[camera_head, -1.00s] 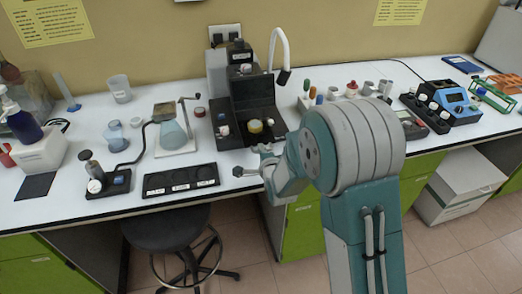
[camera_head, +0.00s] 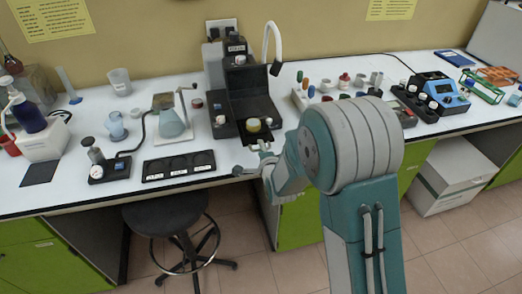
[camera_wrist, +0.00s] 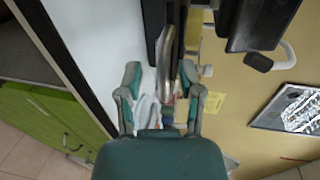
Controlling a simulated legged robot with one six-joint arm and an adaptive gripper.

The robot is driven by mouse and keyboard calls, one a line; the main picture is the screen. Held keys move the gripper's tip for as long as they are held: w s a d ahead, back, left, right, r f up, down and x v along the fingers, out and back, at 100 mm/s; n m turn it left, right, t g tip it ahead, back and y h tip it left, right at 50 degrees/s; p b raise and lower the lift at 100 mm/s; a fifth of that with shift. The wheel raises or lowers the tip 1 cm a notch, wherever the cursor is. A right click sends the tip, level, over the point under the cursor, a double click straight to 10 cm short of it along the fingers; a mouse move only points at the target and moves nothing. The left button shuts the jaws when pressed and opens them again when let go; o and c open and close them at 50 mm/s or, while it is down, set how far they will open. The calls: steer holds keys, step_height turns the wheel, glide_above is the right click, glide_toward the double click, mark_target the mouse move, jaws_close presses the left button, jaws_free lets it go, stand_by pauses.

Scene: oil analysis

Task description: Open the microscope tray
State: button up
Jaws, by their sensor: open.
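The microscope (camera_head: 238,75) is a grey and black instrument at the back middle of the bench. My gripper (camera_head: 250,158) is open at the bench's front edge, just in front of the tray. In the wrist view, my two fingers (camera_wrist: 160,80) stand apart on either side of a silver curved bar (camera_wrist: 166,75) beside black microscope parts. Whether a finger touches the bar is unclear.
A black holder with round wells (camera_head: 179,165) and a stand with a flask (camera_head: 171,123) are left of the microscope. A rack of small coloured items (camera_head: 330,90) is to the right. A stool (camera_head: 165,212) stands below the bench edge.

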steer(key=v, duration=1.2)
steer(key=s+d+r+n+g+h, duration=0.3)
steer(key=s+d+r+n+g, duration=0.2)
steer(key=s+d+r+n, duration=0.3)
steer(key=s+d+r+n+g, duration=0.2)
steer(key=s+d+r+n, duration=0.1)
steer(key=s, duration=0.4)
steer(key=s+d+r+n+g+h, duration=0.1)
steer(key=s+d+r+n+g, duration=0.1)
steer(key=s, duration=0.6)
steer(key=shift+d+r+n, duration=0.35)
steer(key=shift+r+n, duration=0.05)
steer(key=shift+n, duration=0.5)
